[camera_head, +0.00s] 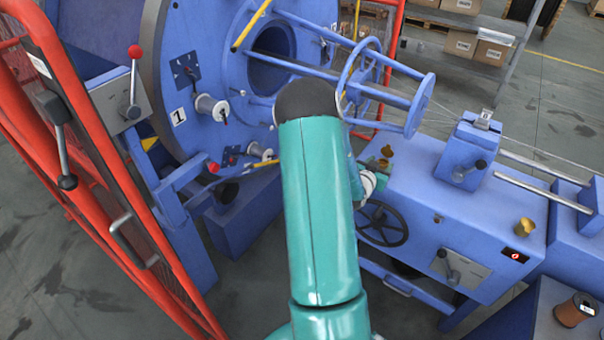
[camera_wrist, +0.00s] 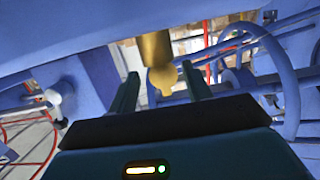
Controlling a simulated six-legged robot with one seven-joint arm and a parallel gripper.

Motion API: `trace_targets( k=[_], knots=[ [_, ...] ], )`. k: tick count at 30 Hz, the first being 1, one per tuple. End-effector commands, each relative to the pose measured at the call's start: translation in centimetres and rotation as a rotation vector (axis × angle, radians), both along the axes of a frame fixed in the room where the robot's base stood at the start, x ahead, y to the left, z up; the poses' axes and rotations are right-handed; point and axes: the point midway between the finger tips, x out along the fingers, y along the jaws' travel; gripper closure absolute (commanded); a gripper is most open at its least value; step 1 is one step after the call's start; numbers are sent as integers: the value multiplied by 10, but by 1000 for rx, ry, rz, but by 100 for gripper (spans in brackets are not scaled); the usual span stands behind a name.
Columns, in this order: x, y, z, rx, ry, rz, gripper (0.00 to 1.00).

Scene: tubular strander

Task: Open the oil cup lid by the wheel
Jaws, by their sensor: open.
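The handwheel (camera_head: 382,224) is a dark spoked wheel on the front of the blue cabinet. A small brass oil cup (camera_head: 387,151) shows above it on the cabinet top, just right of my arm. In the wrist view a brass oil cup (camera_wrist: 155,48) extends down the picture from a blue surface, with a rounded lid or knob (camera_wrist: 163,80) at its end. My gripper (camera_wrist: 160,76) is open, one finger on each side of this knob, with visible gaps. I cannot tell whether the lid is shut. My arm mostly hides the gripper in the head view.
A red mesh guard (camera_head: 95,170) stands at left. The blue strander drum (camera_head: 230,70) and its tubular frame (camera_head: 400,95) lie behind my arm. Bare floor shows at lower left.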

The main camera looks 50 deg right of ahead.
Motion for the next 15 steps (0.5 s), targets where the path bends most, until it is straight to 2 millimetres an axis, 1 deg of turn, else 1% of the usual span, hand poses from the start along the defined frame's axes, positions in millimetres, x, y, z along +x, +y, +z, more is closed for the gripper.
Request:
trace_targets(
  k=[1,8,15],
  knots=[
    [-1,1,-4,-29,-2,1,51],
    [-1,1,-15,-189,-27,1,51],
    [-6,45,-11,-193,-31,2,51]
  ],
)
